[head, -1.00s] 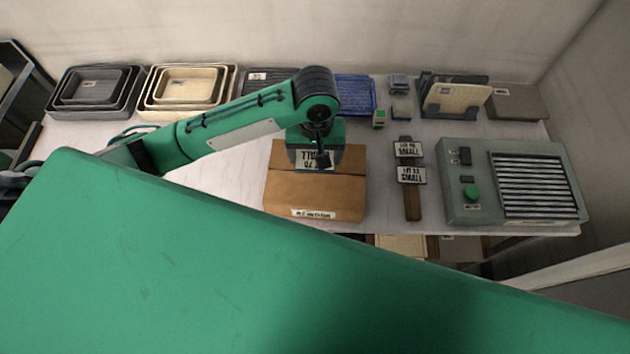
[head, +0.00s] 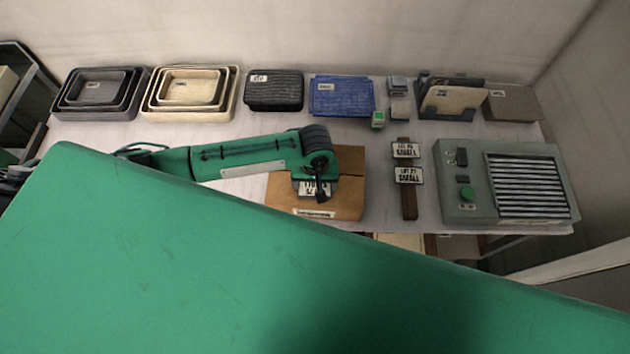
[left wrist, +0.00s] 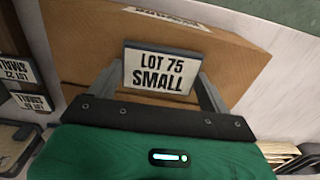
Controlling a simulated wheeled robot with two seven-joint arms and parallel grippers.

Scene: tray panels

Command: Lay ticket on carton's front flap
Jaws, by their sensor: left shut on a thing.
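The brown cardboard carton (head: 347,198) stands on the table near its front edge, left of centre. A seam crosses its top, and a white label lies near its near edge. My left gripper (head: 316,190) is over the near half of the carton, the front flap. It is shut on a white ticket with a dark frame. In the left wrist view the ticket (left wrist: 160,72) reads "LOT 75 SMALL" between the two fingers, with the carton (left wrist: 85,45) right behind it. I cannot tell whether the ticket touches the carton. My right gripper is not in view.
Two similar tickets (head: 408,175) sit on a dark wooden strip right of the carton. A grey machine (head: 450,205) with a green button stands further right. Nested trays (head: 233,100), a dark ribbed box (head: 274,92) and a blue tray (head: 341,96) line the back.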

